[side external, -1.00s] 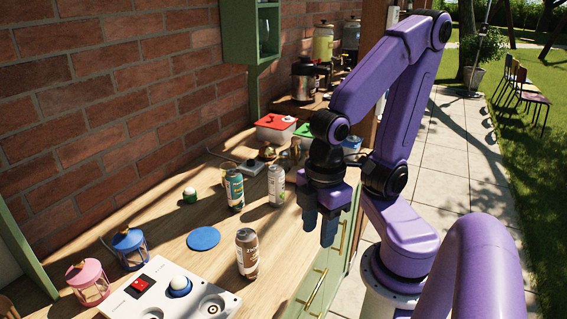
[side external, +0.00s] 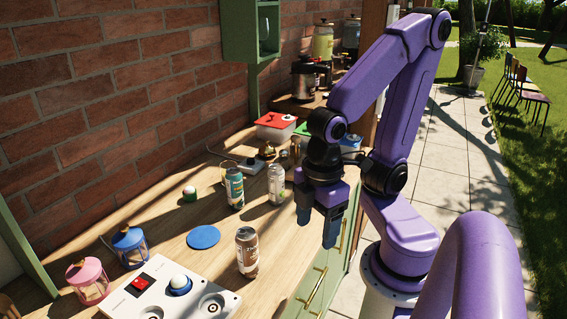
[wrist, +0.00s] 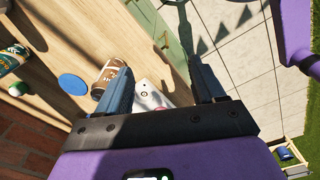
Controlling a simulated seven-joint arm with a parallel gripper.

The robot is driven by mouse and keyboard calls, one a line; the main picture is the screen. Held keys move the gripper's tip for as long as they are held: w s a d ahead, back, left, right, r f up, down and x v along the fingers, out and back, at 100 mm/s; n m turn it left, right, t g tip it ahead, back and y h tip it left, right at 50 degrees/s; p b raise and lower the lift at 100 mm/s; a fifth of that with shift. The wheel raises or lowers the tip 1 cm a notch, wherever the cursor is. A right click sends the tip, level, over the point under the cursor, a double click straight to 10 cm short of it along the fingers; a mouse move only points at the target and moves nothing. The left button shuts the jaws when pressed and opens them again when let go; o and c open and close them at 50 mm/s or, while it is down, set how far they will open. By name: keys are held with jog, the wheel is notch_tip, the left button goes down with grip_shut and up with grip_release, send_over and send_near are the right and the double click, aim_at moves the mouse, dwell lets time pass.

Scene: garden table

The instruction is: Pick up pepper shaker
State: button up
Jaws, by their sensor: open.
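Three labelled cylinders stand on the wooden counter: a teal one (side external: 234,188), a pale one (side external: 276,184) and a brown-labelled one (side external: 247,254) nearer the front. I cannot tell which, if any, is the pepper shaker. My gripper (side external: 320,224) is open and empty, pointing down, right of these cylinders by the counter's front edge. In the wrist view my gripper's (wrist: 160,68) fingers are spread with nothing held between them. The brown-labelled cylinder (wrist: 110,78) shows there just left of the left finger, partly hidden by it.
A blue disc (side external: 203,237) lies left of the brown-labelled cylinder. A white panel (side external: 155,297) with a red switch stands at the front. Pink (side external: 88,280) and blue (side external: 130,247) lanterns stand left. A red-lidded box (side external: 275,126) is behind. The brick wall bounds the counter.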

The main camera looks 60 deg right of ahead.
jog(key=w+d+n+h, duration=0.1)
jog(key=w+d+h, duration=0.4)
jog(key=w, duration=0.6)
jog(key=w+d+h, duration=0.2)
jog(key=w+d, duration=0.4)
jog(key=w, duration=0.6)
jog(key=n+g+h, duration=0.1)
jog(key=g+h, duration=0.3)
jog(key=h, duration=0.2)
send_over(280, 156)
jog(key=w+a, duration=0.2)
jog(key=a, duration=0.3)
notch_tip(280, 156, down, 4)
jog(key=f, duration=0.7)
jog(key=shift+s+d+f, duration=0.1)
jog(key=shift+s+d, duration=0.05)
jog(key=shift+s, duration=0.2)
jog(key=shift+x, duration=3.5)
jog(key=c, duration=1.1)
